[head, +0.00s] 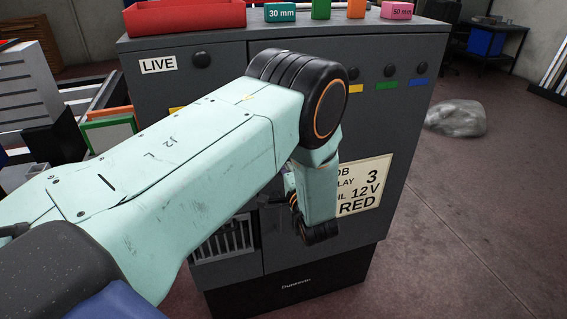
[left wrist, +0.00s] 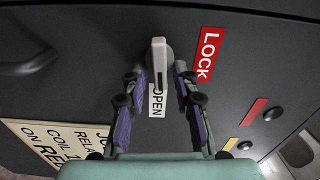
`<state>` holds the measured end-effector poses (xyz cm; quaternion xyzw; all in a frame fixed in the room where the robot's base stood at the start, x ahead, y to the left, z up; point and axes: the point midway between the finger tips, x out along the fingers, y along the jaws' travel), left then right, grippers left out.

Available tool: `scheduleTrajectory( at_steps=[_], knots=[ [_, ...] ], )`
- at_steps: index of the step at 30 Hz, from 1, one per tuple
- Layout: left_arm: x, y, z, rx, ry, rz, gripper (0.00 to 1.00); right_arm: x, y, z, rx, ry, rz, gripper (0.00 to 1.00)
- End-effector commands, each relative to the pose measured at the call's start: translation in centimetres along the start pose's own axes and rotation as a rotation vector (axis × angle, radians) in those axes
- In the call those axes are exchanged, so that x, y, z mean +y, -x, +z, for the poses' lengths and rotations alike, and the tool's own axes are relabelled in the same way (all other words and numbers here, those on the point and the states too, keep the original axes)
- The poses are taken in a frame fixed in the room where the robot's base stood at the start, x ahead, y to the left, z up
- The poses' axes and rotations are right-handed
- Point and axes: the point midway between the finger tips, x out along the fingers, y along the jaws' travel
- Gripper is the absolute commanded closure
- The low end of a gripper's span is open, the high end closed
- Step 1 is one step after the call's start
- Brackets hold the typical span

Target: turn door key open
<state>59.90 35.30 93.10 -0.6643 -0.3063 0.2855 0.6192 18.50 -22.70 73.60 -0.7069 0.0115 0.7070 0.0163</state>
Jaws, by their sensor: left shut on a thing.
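The door key (left wrist: 158,62) is a light grey handle on the dark cabinet door. In the left wrist view it stands lengthwise between the two fingers of my left gripper (left wrist: 159,75), with its narrow end over the white OPEN label (left wrist: 156,104). The red LOCK label (left wrist: 206,53) is to the right of the key. My left gripper is shut on the key, with a purple-sided finger on either side. In the head view my arm hides the key and most of the gripper. My right gripper is in neither view.
The dark cabinet (head: 400,120) carries a red tray (head: 185,16) and several coloured blocks on top. A cream instruction card (head: 365,190) is on its front, right of my wrist. A dark door handle (left wrist: 25,65) shows at left in the wrist view.

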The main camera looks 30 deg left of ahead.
Motion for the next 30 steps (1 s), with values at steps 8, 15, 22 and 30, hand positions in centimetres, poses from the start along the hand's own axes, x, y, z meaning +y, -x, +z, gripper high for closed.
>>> scheduleTrajectory(
  at_steps=[8, 15, 22, 30],
  knots=[
    [0.0, 0.0, 0.0, 0.001, -0.004, 0.0, 1.0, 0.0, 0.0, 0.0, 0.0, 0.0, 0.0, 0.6],
    [0.0, 0.0, 0.0, 0.001, -0.003, 0.0, 0.64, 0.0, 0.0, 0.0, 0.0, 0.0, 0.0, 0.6],
    [0.0, 0.0, 0.0, 0.0, -0.003, 0.0, 0.64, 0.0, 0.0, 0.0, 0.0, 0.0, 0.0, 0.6],
    [0.0, 3.1, -0.2, 0.006, -0.005, 0.001, 0.64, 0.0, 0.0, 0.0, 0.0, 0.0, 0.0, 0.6]
  ],
)
